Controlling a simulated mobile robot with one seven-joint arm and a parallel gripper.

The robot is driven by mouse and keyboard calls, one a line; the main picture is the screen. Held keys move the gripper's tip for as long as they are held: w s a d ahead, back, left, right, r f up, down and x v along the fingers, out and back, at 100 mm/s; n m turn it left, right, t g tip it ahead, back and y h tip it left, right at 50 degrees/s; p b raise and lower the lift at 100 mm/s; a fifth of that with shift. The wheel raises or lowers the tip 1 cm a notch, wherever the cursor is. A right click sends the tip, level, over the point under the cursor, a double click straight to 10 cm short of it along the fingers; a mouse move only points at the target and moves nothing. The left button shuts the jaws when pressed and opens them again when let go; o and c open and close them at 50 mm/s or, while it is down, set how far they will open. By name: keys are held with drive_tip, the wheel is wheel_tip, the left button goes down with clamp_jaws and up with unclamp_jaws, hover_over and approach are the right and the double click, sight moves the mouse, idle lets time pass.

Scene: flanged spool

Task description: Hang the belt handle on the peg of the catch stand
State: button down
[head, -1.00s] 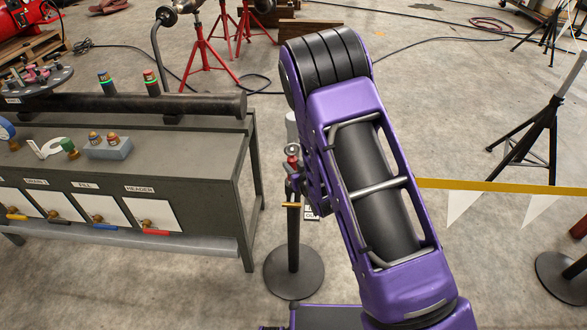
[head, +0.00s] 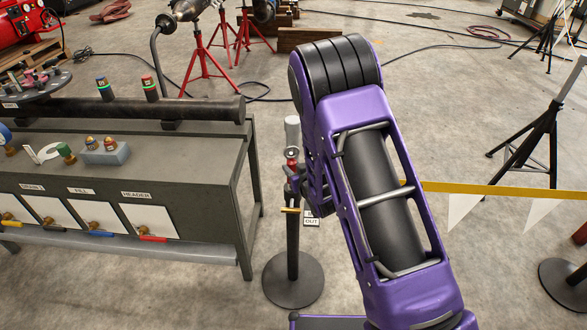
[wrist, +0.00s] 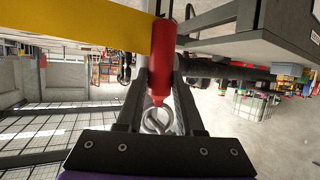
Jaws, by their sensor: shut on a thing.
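In the wrist view the red belt handle (wrist: 161,60) sits between the dark fingers of my gripper (wrist: 163,90), which are shut on it. A metal ring (wrist: 157,121) shows at its near end, close to the palm. The yellow belt (wrist: 75,28) runs left from the handle. In the head view the belt (head: 500,188), with white pennants, runs from behind my arm to the right edge. A dark post on a round base (head: 293,280), apparently the catch stand, stands left of my arm. Small red and yellow parts show near its top; my arm partly hides this area, and the peg is unclear.
A grey bench (head: 200,150) with valves and a black pipe stands close left of the post. A second round-based stand (head: 568,283) is at the right edge. A black jack stand (head: 535,140) is at the right, red tripods (head: 205,55) at the back. Cables cross the floor.

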drive_tip(key=shift+c, duration=2.3)
unclamp_jaws()
drive_tip(key=p+v, duration=0.5)
drive_tip(key=v, duration=1.2)
drive_tip(key=shift+p, duration=0.35)
drive_tip(key=shift+s+d+r, duration=0.15)
